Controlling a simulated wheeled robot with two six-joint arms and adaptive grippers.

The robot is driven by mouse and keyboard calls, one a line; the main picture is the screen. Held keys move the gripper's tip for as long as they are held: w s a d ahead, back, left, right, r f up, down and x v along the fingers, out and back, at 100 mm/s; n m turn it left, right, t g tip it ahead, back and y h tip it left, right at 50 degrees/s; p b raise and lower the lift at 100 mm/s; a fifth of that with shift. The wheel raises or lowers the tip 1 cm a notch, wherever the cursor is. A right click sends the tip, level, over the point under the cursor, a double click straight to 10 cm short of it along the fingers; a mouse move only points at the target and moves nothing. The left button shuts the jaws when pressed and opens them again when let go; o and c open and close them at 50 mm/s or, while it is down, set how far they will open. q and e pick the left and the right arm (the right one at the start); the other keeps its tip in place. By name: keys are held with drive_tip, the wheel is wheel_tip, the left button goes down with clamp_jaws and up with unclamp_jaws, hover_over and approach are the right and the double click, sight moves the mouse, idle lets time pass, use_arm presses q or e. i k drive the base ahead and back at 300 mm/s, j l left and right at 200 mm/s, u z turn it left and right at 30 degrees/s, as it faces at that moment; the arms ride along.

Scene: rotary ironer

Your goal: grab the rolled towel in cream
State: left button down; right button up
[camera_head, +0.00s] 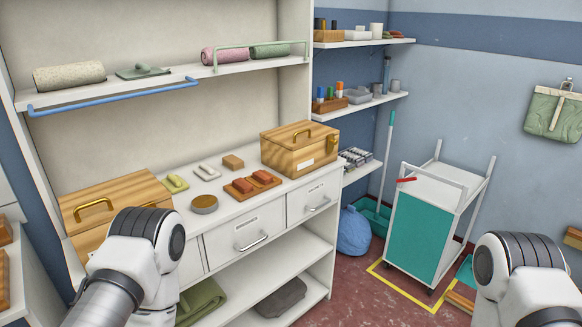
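The cream rolled towel (68,75) lies on its side at the left end of the upper shelf, behind the blue front rail (115,97). It is speckled and fully in sight, apart from its underside. Links of both my arms show at the bottom left and bottom right, well below the towel and apart from it. Neither gripper shows in the head view.
Wooden boxes (300,148) and small items stand on the counter below. A white-and-teal trolley (425,230) stands at right.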

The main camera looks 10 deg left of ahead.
sight(59, 78)
drive_tip(key=u, duration=1.3)
drive_tip(key=l, duration=0.4)
drive_tip(key=i+l, duration=0.15)
drive_tip(key=l, duration=0.25)
drive_tip(key=l+z, duration=0.1)
drive_tip(key=l, duration=0.3)
drive_tip(key=i, duration=0.05)
